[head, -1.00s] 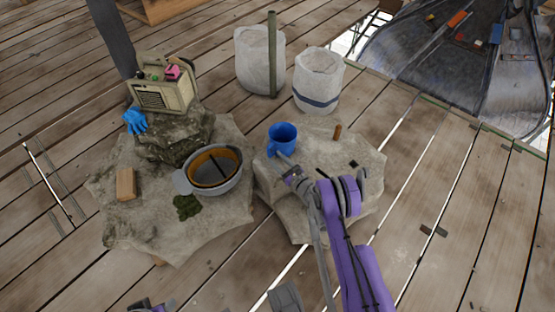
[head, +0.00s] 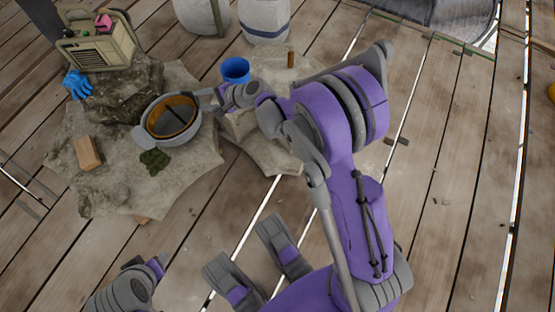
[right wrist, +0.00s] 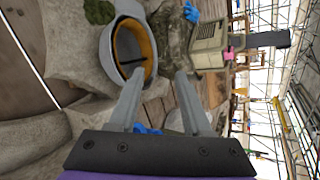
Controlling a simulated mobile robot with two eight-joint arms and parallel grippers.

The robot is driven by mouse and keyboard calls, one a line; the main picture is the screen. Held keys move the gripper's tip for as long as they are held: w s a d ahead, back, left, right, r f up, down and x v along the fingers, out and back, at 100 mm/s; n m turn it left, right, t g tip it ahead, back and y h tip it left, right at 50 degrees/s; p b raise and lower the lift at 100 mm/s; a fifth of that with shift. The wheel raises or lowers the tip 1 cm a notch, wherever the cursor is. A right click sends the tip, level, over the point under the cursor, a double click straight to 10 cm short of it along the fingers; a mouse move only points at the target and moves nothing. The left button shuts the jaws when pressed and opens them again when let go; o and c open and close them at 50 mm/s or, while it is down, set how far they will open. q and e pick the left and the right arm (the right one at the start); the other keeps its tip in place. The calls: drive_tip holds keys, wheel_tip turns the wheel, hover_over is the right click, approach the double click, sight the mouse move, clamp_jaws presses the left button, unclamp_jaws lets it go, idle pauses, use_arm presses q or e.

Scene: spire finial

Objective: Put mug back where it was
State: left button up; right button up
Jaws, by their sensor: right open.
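The blue mug (head: 236,70) stands upright on the right-hand pale rock slab (head: 262,150) in the head view. My right gripper (head: 214,97) is just in front and to the left of it, over the gap beside the grey bowl. In the right wrist view its two fingers (right wrist: 157,88) are apart with nothing clamped. A piece of blue (right wrist: 148,130), likely the mug, shows low between them, mostly hidden by the gripper body. I cannot tell whether a finger touches it. My left gripper does not show clearly.
Green moss (head: 154,160), a wooden block (head: 87,153), a blue glove (head: 77,85) and a beige radio (head: 97,45) are further left. A short brown peg (head: 291,60) stands right of the mug.

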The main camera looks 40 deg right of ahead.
drive_tip(key=s+a+r+n+g+h, duration=0.1)
drive_tip(key=s+r+n+g+h, duration=0.15)
drive_tip(key=s+n, duration=0.65)
drive_tip(key=s+a+r+n+g+h, duration=0.1)
drive_tip(key=s+r+n+g, duration=0.15)
drive_tip(key=s, duration=1.25)
drive_tip(key=s+d+f+n+h, duration=0.1)
drive_tip(key=s+d+n+h, duration=0.2)
drive_tip(key=s, duration=0.7)
drive_tip(key=shift+s+d+n+g, duration=0.4)
drive_tip(key=shift+d+n, duration=0.25)
drive_tip(key=shift+n, duration=0.2)
